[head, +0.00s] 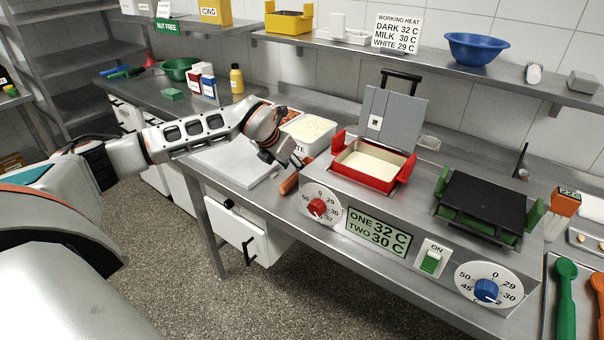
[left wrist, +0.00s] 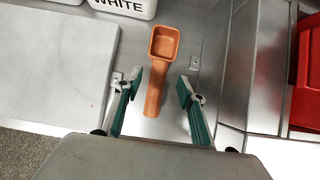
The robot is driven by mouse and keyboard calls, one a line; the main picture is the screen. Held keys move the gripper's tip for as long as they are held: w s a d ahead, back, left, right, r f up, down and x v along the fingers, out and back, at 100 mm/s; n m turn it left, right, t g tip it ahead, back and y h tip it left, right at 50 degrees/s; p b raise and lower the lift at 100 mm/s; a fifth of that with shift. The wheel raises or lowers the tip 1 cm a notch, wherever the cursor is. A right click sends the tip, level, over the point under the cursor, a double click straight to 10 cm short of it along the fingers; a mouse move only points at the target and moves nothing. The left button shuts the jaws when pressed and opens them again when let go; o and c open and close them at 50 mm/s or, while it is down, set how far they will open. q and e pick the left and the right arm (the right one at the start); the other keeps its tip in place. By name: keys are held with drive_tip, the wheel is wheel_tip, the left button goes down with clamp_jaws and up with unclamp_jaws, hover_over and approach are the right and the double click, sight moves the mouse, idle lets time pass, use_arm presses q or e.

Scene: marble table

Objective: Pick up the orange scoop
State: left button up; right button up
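The orange scoop (left wrist: 156,75) lies on the steel counter in the left wrist view, its square cup away from me and its handle toward me. My left gripper (left wrist: 161,82) is open, with one finger on each side of the scoop's handle and gaps on both sides. In the head view the scoop's handle (head: 289,184) shows just below my left gripper (head: 290,165), which hides part of the scoop. My right gripper is in neither view.
A white board (head: 232,162) lies left of the scoop. A white tub (head: 308,130) marked WHITE stands behind it. The warming unit with a red tray (head: 372,180) and dials stands close on the right. The counter's front edge is near the handle.

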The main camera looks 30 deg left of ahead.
sight(296, 173)
use_arm(q)
drive_tip(key=x, duration=0.4)
drive_tip(key=shift+f, duration=0.2)
drive_tip(key=shift+s, duration=0.1)
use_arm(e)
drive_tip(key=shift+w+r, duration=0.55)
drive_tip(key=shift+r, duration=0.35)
use_arm(q)
drive_tip(key=shift+c, duration=0.5)
clamp_jaws()
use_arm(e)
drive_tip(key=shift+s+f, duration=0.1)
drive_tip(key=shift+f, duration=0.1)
use_arm(q)
drive_tip(key=shift+r, duration=0.1)
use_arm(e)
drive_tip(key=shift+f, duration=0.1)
use_arm(q)
drive_tip(key=shift+a+r, duration=0.1)
drive_tip(key=shift+r, duration=0.4)
wheel_tip(296, 173, up, 19)
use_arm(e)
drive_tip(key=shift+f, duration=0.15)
